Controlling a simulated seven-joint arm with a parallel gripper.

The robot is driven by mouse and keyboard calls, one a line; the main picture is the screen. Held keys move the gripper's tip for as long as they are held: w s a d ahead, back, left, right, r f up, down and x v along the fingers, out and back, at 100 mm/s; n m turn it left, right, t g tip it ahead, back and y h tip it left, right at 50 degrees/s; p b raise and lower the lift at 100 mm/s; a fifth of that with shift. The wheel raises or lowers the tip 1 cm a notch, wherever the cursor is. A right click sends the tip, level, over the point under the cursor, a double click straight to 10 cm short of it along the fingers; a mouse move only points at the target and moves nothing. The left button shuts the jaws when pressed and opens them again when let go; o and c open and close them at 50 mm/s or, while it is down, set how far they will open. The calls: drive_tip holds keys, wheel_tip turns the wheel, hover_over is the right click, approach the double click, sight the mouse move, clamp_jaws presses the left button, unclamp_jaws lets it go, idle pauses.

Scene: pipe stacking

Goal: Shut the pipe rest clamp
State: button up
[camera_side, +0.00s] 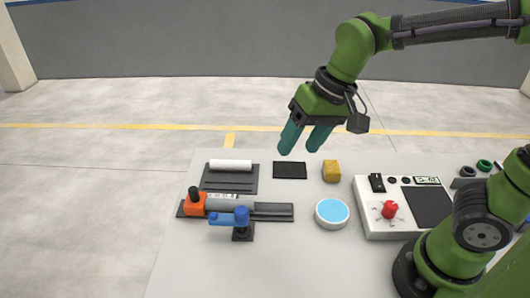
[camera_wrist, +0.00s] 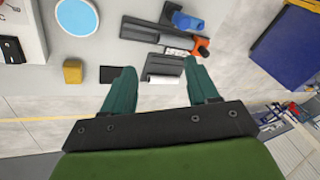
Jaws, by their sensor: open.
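A grey pipe (camera_side: 226,207) lies in a long dark pipe rest (camera_side: 275,212) at the front left of the table. A blue clamp (camera_side: 241,217) stands on a small black base at the near side of the rest. Its arm points left, alongside the pipe rather than across it. An orange block (camera_side: 195,204) with a black knob sits at the rest's left end. The clamp (camera_wrist: 185,20) and the orange block (camera_wrist: 200,47) also show in the wrist view. My gripper (camera_side: 300,151) is open and empty, above the table's far side, away from the clamp; its fingers (camera_wrist: 160,66) point down.
A white pipe (camera_side: 230,165) lies on a dark tray (camera_side: 230,186) behind the rest. A black pad (camera_side: 290,170), a yellow block (camera_side: 331,171) and a round blue-topped dish (camera_side: 332,213) stand in the middle. A control box with a red knob (camera_side: 389,209) is at right. The front table is clear.

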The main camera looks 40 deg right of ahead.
sight(241, 210)
drive_tip(key=w+a+m+g+h, duration=0.2)
drive_tip(key=w+a+m+g, duration=0.1)
drive_tip(key=w+a+m, duration=0.6)
drive_tip(key=shift+n, duration=0.5)
drive_tip(key=f, duration=0.5)
drive_tip(key=s+f, duration=0.1)
drive_tip(key=f, duration=0.5)
drive_tip(key=s+f, duration=0.1)
drive_tip(key=f, duration=0.5)
drive_tip(key=shift+a, duration=0.35)
clamp_jaws()
